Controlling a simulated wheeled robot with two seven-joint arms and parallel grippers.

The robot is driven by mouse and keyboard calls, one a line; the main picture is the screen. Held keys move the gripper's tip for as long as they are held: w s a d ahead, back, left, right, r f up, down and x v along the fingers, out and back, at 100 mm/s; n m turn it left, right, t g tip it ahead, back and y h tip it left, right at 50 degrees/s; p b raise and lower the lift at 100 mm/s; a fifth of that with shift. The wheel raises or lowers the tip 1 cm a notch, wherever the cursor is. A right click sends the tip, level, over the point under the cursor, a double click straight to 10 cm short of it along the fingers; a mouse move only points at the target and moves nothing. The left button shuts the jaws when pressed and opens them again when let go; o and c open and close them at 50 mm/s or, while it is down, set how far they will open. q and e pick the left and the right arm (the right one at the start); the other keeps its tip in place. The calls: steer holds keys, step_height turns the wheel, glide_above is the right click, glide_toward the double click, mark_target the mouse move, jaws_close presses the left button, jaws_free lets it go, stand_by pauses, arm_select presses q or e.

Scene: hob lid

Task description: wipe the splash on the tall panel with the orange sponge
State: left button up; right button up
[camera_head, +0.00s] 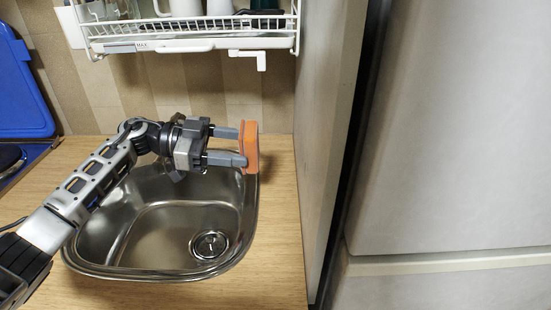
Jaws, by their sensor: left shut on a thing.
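My left gripper (240,146) is shut on the orange sponge (252,148) and holds it up over the back right of the sink. The sponge stands upright, with its broad face toward the right. The tall panel (325,130) is a pale grey-beige upright surface to the right of the worktop. A gap shows in the picture between the sponge and the panel. I cannot make out a splash on the part of the panel that shows. My right gripper is not in view.
A steel sink (165,230) is set in the wooden worktop (278,225). A white dish rack (190,45) hangs above on the tiled wall. A blue lid (22,90) stands at the far left. A large pale fridge (450,130) is beyond the panel at right.

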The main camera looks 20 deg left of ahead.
arm_select(q)
steer(key=x, duration=0.5)
steer(key=shift+s+f, duration=0.1)
steer(key=shift+f, duration=0.05)
steer(key=shift+x, duration=1.2)
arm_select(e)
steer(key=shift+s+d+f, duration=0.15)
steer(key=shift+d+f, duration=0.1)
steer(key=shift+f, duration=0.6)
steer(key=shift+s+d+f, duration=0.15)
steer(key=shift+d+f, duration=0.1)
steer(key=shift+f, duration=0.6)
arm_select(q)
steer(key=shift+f, duration=0.1)
steer(key=shift+x, duration=0.95)
steer(key=shift+s, duration=0.1)
